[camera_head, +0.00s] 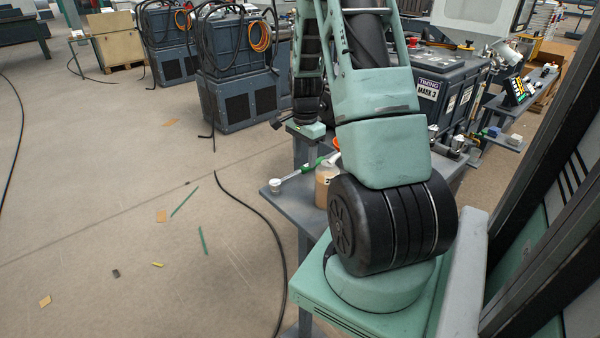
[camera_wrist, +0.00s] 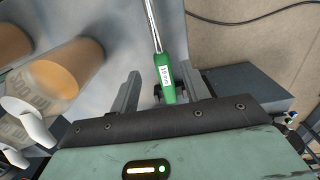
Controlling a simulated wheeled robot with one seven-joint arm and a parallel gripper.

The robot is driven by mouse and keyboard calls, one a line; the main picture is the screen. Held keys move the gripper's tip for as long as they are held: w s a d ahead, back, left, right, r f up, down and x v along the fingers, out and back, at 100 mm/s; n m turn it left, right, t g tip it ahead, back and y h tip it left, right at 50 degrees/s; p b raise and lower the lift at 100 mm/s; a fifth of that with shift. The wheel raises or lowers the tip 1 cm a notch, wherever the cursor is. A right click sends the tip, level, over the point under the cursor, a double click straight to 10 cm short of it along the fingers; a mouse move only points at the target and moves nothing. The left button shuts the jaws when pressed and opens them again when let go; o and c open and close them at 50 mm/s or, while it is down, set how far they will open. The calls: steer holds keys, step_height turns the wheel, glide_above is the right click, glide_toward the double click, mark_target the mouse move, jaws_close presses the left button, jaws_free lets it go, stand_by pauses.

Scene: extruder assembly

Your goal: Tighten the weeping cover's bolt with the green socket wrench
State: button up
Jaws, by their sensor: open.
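The green socket wrench (camera_head: 311,167) lies on the grey table, its metal socket end toward the table's left corner. In the wrist view its green handle (camera_wrist: 166,78), with a white size label, reaches between the fingers of my gripper (camera_wrist: 160,78). The fingers are apart, with gaps visible beside the handle, so my gripper is open. In the head view my gripper (camera_head: 306,132) is above the table near the handle, partly hidden by my arm. A dark machine with a "TIMING MARK 3" plate (camera_head: 429,89) stands behind my arm. I cannot make out the weeping cover or its bolt.
A tan bottle (camera_head: 324,186) stands close to the wrench; blurred tan containers (camera_wrist: 68,72) fill the wrist view's left. A black cable (camera_head: 262,222) and scraps lie on the otherwise open floor.

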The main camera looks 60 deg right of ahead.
mark_target(303, 167)
steer(key=shift+w+f, duration=0.15)
steer(key=shift+f, duration=2.55)
jaws_close()
